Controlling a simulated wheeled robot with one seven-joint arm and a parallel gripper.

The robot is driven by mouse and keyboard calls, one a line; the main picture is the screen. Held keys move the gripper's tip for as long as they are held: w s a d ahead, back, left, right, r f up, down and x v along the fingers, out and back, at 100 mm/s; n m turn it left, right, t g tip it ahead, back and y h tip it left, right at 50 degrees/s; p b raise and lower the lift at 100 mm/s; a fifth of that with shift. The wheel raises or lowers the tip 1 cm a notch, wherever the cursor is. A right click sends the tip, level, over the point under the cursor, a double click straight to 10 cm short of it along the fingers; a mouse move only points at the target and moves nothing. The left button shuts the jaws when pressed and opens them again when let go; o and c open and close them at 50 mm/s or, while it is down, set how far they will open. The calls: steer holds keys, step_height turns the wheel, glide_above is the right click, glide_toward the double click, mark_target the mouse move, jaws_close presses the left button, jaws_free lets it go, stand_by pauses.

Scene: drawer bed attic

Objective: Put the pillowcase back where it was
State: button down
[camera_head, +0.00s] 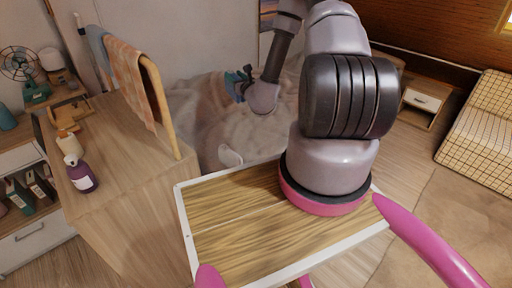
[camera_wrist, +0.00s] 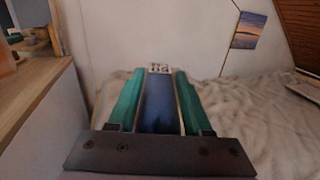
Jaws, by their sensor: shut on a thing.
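My gripper (camera_head: 236,86) is held out over the bed in the head view. In the wrist view its two teal fingers (camera_wrist: 157,95) are shut on a dark blue thing (camera_wrist: 160,105). The blue thing runs straight out between the fingers, with a small black-and-white patch at its far end. I cannot tell for sure whether it is the pillowcase.
The bed (camera_head: 205,110) has a rumpled pale cover and stands against the wall. A wooden cabinet top (camera_head: 128,160) with a purple bottle (camera_head: 80,174) is at the left. A nightstand (camera_head: 425,98) and a checked seat (camera_head: 482,130) are at the right. Floor shows between them.

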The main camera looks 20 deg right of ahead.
steer(key=d+f+n+y, duration=0.1)
steer(key=d+f, duration=0.3)
steer(key=f, duration=0.6)
steer(key=w+d+f+n+y, duration=0.1)
steer(key=d+f, duration=0.3)
steer(key=f, duration=0.7)
steer(key=w+d+f+n+g+y, duration=0.1)
steer(key=d+f+y, duration=0.2)
steer(key=f, duration=0.8)
steer(key=shift+w+d+f, duration=0.1)
steer(key=shift+d, duration=0.9)
steer(key=shift+c, duration=1.6)
jaws_free()
steer(key=shift+f, duration=0.15)
steer(key=v, duration=1.2)
steer(key=shift+r, duration=0.35)
